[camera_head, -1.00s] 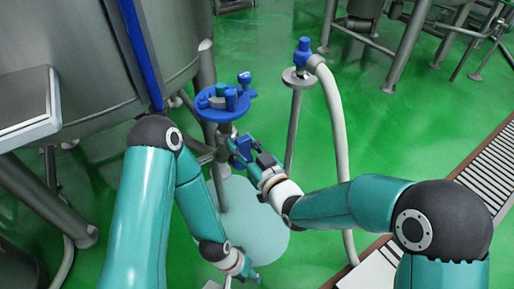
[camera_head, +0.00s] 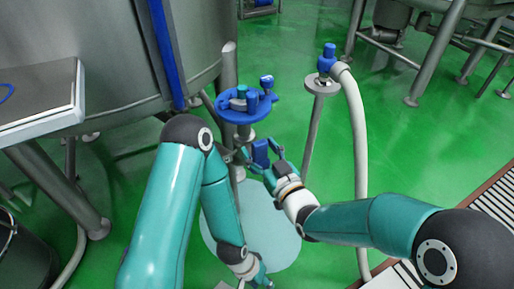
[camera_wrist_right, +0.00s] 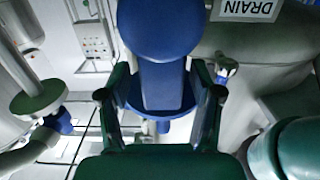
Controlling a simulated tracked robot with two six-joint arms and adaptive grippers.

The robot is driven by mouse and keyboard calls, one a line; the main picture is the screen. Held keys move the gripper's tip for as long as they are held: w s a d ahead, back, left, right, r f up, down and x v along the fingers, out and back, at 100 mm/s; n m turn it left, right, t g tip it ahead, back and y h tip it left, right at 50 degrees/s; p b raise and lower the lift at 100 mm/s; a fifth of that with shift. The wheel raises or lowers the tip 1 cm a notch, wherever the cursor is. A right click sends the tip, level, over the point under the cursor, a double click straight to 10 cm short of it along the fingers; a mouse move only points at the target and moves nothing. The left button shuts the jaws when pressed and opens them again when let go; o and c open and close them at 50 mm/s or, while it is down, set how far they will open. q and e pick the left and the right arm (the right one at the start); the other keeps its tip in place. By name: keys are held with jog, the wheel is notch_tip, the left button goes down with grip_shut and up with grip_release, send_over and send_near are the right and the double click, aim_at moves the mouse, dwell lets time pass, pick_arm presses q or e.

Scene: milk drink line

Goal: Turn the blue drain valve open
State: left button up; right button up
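The blue drain valve handle (camera_head: 261,152) is on the pipework under the steel tank, below a round blue tray. In the right wrist view the large blue handle (camera_wrist_right: 160,35) stands between my fingers, below a sign reading DRAIN (camera_wrist_right: 249,8). My right gripper (camera_head: 265,160) is open, with one finger on each side of the handle. The wrist view shows the gripper (camera_wrist_right: 160,100) with gaps between both fingers and the blue stem; I see no clear contact. My left gripper (camera_head: 262,282) hangs low at the bottom edge, and its fingers are too small to read.
The round blue tray (camera_head: 232,115) holds small items just above the valve. A stand with a blue fitting (camera_head: 327,60) and a white hose (camera_head: 358,150) is to the right. The steel tank (camera_head: 90,50) fills the upper left. Green floor lies open between.

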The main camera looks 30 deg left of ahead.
jog(key=shift+s+d+r, duration=0.1)
jog(key=shift+s+d, duration=0.05)
jog(key=shift+d, duration=0.05)
jog(key=v, duration=1.1)
jog(key=shift+d, duration=0.2)
jog(key=shift+s, duration=0.1)
